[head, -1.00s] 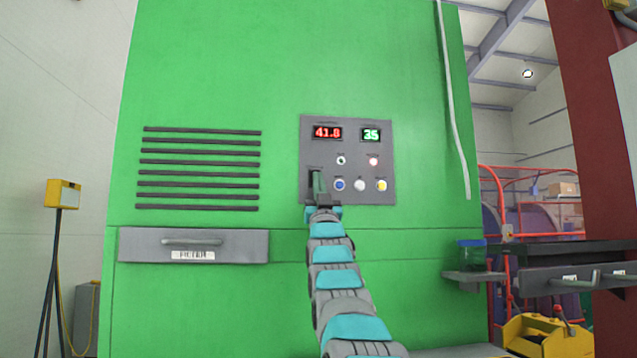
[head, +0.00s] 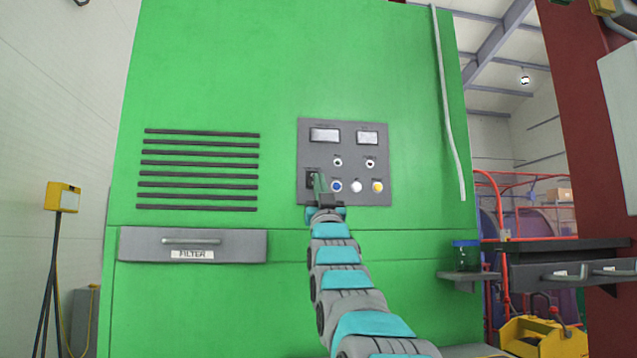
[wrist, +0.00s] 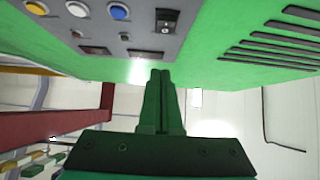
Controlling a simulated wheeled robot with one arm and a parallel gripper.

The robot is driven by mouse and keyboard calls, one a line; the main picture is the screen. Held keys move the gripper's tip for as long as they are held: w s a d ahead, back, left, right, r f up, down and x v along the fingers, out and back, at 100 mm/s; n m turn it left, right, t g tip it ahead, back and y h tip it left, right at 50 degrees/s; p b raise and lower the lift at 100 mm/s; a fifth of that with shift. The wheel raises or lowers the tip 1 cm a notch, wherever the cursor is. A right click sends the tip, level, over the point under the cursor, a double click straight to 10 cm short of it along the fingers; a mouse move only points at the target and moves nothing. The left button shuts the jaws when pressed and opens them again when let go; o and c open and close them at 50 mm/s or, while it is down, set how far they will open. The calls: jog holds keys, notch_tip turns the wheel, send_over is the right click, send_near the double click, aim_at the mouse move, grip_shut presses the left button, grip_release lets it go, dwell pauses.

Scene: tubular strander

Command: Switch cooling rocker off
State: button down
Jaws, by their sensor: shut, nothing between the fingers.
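The grey control panel (head: 346,128) is on the green machine front. Its two displays, left (head: 325,135) and right (head: 368,138), are blank. The rocker (head: 311,183) is a dark switch at the panel's lower left, partly hidden behind my gripper (head: 319,182). In the wrist view the panel appears upside down, and the black rocker (wrist: 167,20) shows with a small light mark. My gripper (wrist: 160,74) is shut and empty, its green fingers together close to the panel. I cannot tell whether the fingertips touch the rocker.
Blue (head: 336,186), white (head: 356,187) and yellow (head: 377,187) buttons sit right of the rocker. Vent slots (head: 200,170) and a filter drawer (head: 192,245) are to the left. A shelf (head: 468,277) juts out at right, and a yellow post box (head: 63,196) stands at far left.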

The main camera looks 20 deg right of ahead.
jog(key=s+a+f, duration=0.1)
jog(key=s+f, duration=0.3)
jog(key=s, duration=0.1)
jog(key=shift+s+a, duration=0.2)
jog(key=shift+a, duration=0.05)
jog(key=shift+s, duration=0.1)
dwell(0.6)
